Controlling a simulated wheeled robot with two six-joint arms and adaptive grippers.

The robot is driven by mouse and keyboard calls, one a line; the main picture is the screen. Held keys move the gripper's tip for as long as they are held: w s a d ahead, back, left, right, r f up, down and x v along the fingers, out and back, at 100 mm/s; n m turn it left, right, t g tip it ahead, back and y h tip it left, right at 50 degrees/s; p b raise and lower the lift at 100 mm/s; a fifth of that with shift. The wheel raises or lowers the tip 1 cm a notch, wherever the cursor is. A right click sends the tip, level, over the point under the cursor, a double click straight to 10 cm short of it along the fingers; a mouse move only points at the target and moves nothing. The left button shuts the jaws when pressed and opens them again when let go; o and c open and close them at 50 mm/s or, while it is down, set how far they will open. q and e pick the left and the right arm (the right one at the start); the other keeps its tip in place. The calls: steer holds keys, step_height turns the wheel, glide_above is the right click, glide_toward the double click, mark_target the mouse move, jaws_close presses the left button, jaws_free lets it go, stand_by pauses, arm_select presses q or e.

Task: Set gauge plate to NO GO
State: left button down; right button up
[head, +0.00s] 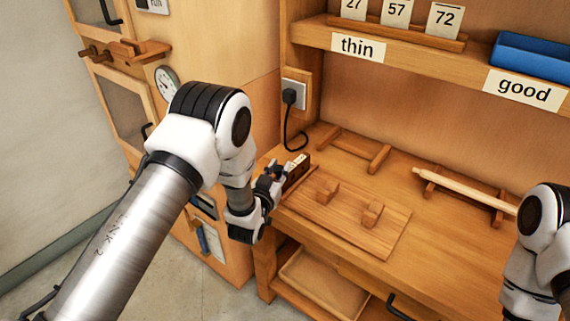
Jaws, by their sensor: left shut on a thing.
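What looks like the gauge plate, a small pale piece (296,163) on a dark brown block (298,175), is at the left end of the bench. Its lettering is too small to read, so its setting cannot be told. My left gripper (279,177) reaches it from the left and is shut on it; the fingers and arm hide part of it. My right arm shows at the right edge, but its gripper is out of the picture.
A wooden board (338,215) with two small blocks lies beside the gauge. A pale rod (465,188) rests on a wooden stand at right. Another wooden rack (352,148) stands behind. A black plug and cord (289,98) hang nearby. A shelf (395,43) runs above.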

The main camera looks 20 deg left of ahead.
arm_select(q)
steer(key=shift+s+a+f, duration=0.1)
steer(key=shift+s+a, duration=0.1)
steer(key=shift+s, duration=0.35)
steer(key=shift+s+a, duration=0.2)
steer(key=shift+s, duration=0.35)
steer(key=c, duration=0.9)
jaws_free()
steer(key=shift+s, duration=0.1)
steer(key=shift+o, duration=0.2)
steer(key=shift+s+a, duration=0.1)
steer(key=s, duration=1.2)
steer(key=shift+a, duration=0.15)
